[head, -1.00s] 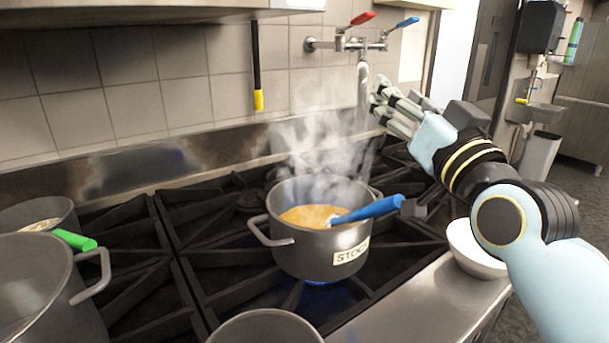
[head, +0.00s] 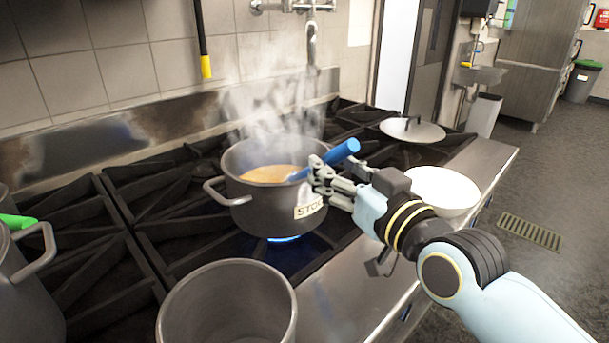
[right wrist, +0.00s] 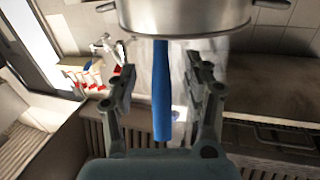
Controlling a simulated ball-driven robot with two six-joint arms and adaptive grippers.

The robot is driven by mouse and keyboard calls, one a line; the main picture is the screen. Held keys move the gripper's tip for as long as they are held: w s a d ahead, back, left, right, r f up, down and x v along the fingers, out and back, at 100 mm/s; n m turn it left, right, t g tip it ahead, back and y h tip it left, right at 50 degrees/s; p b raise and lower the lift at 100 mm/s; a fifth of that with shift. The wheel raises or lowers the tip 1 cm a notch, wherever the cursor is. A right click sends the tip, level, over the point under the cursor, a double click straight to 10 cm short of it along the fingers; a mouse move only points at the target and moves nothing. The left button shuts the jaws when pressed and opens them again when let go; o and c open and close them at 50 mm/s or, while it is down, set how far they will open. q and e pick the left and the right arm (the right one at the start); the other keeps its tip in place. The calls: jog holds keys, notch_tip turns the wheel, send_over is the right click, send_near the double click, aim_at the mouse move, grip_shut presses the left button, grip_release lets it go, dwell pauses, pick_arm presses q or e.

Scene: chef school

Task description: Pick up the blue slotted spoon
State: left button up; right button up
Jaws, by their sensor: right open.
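The blue slotted spoon (head: 343,151) leans in the steaming stock pot (head: 262,217), its handle sticking out over the right rim. The lower end of the spoon is hidden in the orange soup. My right gripper (head: 318,172) is open beside the pot's right rim, close to the handle. In the right wrist view, the blue handle (right wrist: 161,92) runs between the two spread fingers of the gripper (right wrist: 163,78), with a gap on each side. My left gripper is not in view.
The pot stands over a lit blue flame on the black stove grates. An empty pot (head: 228,312) stands in front. A white bowl (head: 445,192) is to the right, with a lid (head: 413,131) behind it. A green-handled utensil (head: 17,222) shows at the left edge.

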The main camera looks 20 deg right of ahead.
jog(key=w, duration=0.3)
jog(key=shift+w+a, duration=0.15)
jog(key=shift+w, duration=0.2)
jog(key=shift+s, duration=0.1)
jog(key=shift+c, duration=0.4)
grip_shut()
